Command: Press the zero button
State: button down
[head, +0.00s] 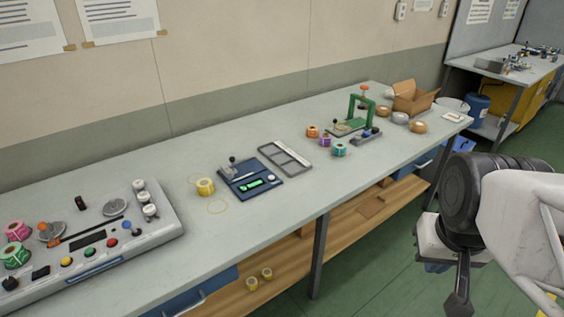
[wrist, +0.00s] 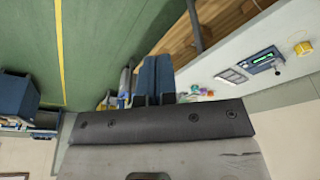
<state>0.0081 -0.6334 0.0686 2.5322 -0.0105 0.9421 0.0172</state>
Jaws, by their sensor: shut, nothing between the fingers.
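A web rewinder panel (head: 140,240) lies on the bench at the left in the head view, with yellow, red, blue and black round controls. A small blue device (head: 238,191) with a lit green display and a pale round knob or button stands mid-bench; it also shows in the wrist view (wrist: 264,61). No label is readable, so I cannot tell which control is the zero button. My gripper (head: 459,299) hangs at the right, off the bench's front edge and far from both devices. Its blue fingers (wrist: 153,78) are together and empty in the wrist view.
A grey tray (head: 285,158), a green press stand (head: 352,122), tape rolls (head: 402,118) and a cardboard box (head: 412,98) stand farther right. A yellow roll (head: 205,187) lies between the panel and the blue device. The front strip of the bench is clear.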

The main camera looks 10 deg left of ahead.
dwell(0.3)
jog(key=w+a+r+n+h, duration=0.2)
jog(key=w+n, duration=0.2)
jog(key=w, duration=1.1)
jog(key=n+t+h, duration=0.4)
jog(key=n+t, duration=0.1)
jog(key=n, duration=1)
send_over(272, 178)
notch_tip(272, 178, down, 20)
jog(key=shift+f, duration=0.25)
jog(key=shift+f, duration=0.1)
jog(key=shift+w+f, duration=0.1)
jog(key=shift+f, duration=4.2)
